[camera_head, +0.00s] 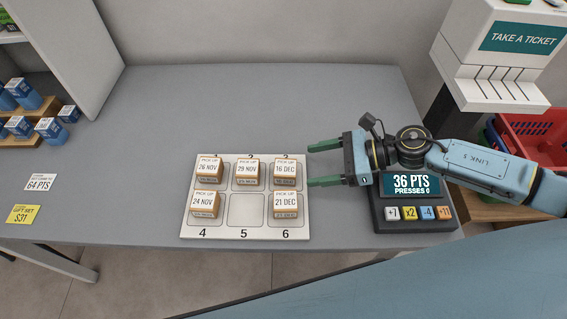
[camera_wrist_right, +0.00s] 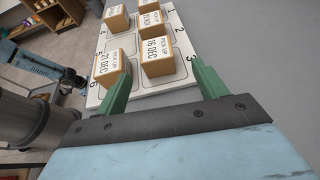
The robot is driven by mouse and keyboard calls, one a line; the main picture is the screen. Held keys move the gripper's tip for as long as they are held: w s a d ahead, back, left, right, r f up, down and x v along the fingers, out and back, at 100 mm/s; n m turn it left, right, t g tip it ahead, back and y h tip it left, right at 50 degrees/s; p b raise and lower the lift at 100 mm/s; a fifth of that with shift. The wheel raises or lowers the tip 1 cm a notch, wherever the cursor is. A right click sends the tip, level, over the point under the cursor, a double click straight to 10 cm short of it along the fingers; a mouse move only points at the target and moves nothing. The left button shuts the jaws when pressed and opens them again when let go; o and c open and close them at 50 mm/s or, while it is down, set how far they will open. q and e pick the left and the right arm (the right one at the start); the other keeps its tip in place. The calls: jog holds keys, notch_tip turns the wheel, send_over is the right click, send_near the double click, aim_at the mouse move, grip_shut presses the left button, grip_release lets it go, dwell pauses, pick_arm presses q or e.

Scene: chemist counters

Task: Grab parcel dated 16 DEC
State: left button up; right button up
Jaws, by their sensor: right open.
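The parcel labelled 16 DEC (camera_head: 285,173) stands in slot 3 at the back right of the white numbered board (camera_head: 245,232). My right gripper (camera_head: 324,164) is open and empty, just right of the board, its fingers pointing left toward that parcel without touching it. In the right wrist view the 16 DEC parcel (camera_wrist_right: 158,57) is ahead of and between the green fingers (camera_wrist_right: 160,85), with a gap. The 21 DEC parcel (camera_head: 285,204) is in slot 6, in front of it; in the wrist view it is close by the left finger (camera_wrist_right: 108,68).
Parcels 26 NOV (camera_head: 208,169), 29 NOV (camera_head: 247,172) and 24 NOV (camera_head: 205,203) stand on the board; slot 5 is empty. A points keypad (camera_head: 413,208) sits under my right arm. A ticket dispenser (camera_head: 505,60) and red basket (camera_head: 535,140) are at right. The counter behind the board is clear.

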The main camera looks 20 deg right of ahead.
aim_at(278, 171)
jog(key=x, duration=0.4)
jog(key=shift+a, duration=0.1)
jog(key=shift+w+a+f, duration=0.1)
jog(key=shift+a, duration=0.35)
jog(key=x, duration=0.2)
jog(key=p+x, duration=0.1)
jog(key=shift+a, duration=0.45)
jog(key=shift+w+a+f, duration=0.2)
jog(key=shift+a, duration=0.2)
jog(key=shift+c, duration=0.9)
jog(key=c, duration=0.9)
pick_arm(q)
jog(key=shift+s+d+r, duration=0.55)
jog(key=shift+s+d, duration=0.15)
jog(key=shift+d, duration=0.05)
